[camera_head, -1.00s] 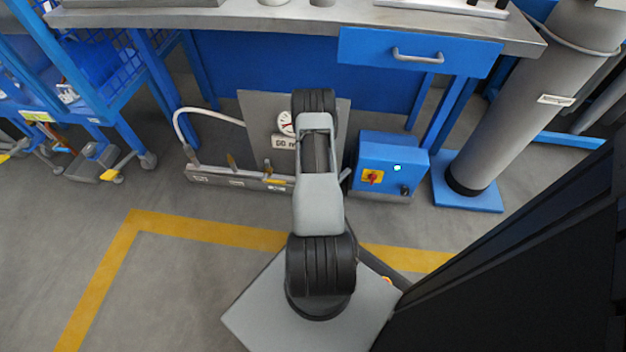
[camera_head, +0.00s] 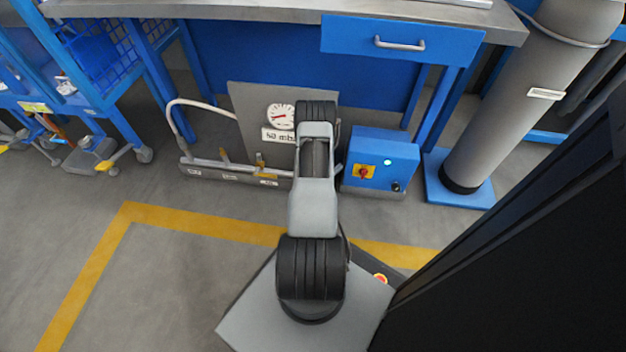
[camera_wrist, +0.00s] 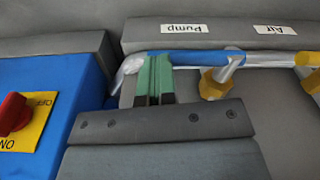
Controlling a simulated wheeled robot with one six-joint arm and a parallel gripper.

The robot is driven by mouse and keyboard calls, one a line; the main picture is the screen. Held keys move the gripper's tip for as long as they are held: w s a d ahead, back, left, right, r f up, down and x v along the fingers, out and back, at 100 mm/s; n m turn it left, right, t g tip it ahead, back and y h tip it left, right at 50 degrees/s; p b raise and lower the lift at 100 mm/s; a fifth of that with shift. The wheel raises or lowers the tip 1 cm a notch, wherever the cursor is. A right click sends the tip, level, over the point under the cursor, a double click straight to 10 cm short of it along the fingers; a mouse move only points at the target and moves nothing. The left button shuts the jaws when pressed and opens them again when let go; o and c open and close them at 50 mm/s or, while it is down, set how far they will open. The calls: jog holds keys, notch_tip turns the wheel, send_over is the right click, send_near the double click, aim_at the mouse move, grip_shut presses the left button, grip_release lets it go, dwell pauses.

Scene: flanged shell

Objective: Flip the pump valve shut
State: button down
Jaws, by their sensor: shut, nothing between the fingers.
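The "Pump" label (camera_wrist: 184,28) shows upside down on the grey manifold in the wrist view. Below it a blue bar (camera_wrist: 195,56) runs along the pipe line, with a yellow part (camera_wrist: 212,86) hanging below it at a bright metal stub. I cannot tell for sure which part is the valve lever. My gripper (camera_wrist: 153,60) is shut, its green fingers together and empty, at the left end of the blue bar. Whether they touch it is unclear. In the head view my arm hides the gripper and the manifold's right end.
A blue switch box (camera_head: 382,160) with a red knob (camera_wrist: 13,113) stands just beside the manifold (camera_head: 228,175). A gauge (camera_head: 281,117) with a part-hidden mbar plate is behind my arm. The bench drawer (camera_head: 400,45) is above. A grey column (camera_head: 530,100) stands right.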

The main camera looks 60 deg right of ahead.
jog(key=shift+f, duration=0.35)
dwell(0.4)
jog(key=s+d+r+p, duration=0.2)
jog(key=s+r+p, duration=0.4)
jog(key=s, duration=0.3)
jog(key=shift+s+d+r, duration=0.15)
jog(key=shift+d+r, duration=0.2)
jog(key=shift+r, duration=0.55)
